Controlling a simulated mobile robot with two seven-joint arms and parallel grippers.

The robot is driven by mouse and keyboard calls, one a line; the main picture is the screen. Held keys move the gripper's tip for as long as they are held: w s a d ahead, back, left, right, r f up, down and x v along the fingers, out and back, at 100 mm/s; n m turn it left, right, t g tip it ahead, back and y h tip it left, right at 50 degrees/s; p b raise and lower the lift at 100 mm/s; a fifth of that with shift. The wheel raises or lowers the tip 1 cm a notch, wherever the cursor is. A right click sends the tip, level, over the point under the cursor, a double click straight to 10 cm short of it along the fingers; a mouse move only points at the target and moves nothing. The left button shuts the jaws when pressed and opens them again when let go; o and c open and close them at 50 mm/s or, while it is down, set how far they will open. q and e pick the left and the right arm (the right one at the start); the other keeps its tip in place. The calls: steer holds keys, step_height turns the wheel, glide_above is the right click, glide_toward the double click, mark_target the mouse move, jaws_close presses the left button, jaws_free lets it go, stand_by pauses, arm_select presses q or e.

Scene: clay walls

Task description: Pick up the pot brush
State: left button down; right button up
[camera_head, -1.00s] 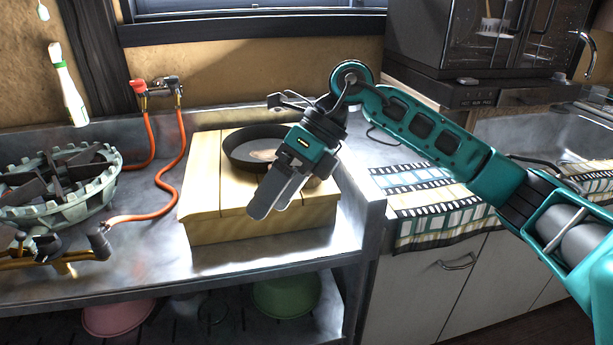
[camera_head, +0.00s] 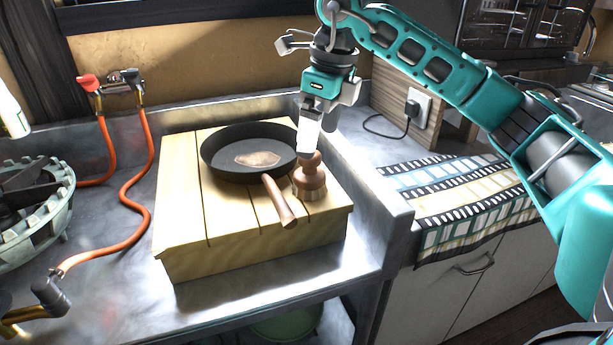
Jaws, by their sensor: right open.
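The pot brush (camera_head: 310,180) has a round brown wooden knob and a bristled base. It stands upright on a wooden slatted board, close to the right of the frying pan's handle. My right gripper (camera_head: 311,148) points down directly above the brush, its fingers at the top of the knob. It is open, and one finger mostly hides the other. I cannot tell whether the fingers touch the knob or reach around it. My left gripper is out of view.
A dark frying pan (camera_head: 228,157) with a wooden handle (camera_head: 278,200) lies beside the brush on the wooden board (camera_head: 195,235). A gas burner (camera_head: 35,215) and orange hoses (camera_head: 143,180) are to the left. A raised metal edge (camera_head: 372,205) runs along the right.

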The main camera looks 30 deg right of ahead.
mark_target(309, 169)
steer(key=f, duration=0.3)
steer(key=shift+w+a+f, duration=0.15)
steer(key=shift+w+f, duration=0.05)
steer(key=shift+f, duration=0.05)
steer(key=f, duration=0.1)
steer(key=f+b, duration=0.1)
steer(key=f, duration=0.1)
steer(key=w+a+f, duration=0.1)
steer(key=shift+f+b, duration=0.25)
steer(key=shift+b, duration=0.1)
steer(key=shift+f, duration=0.35)
steer(key=shift+c, duration=0.3)
steer(key=c, duration=0.8)
steer(key=shift+r, duration=0.1)
steer(key=c, duration=0.3)
steer(key=shift+r, duration=0.1)
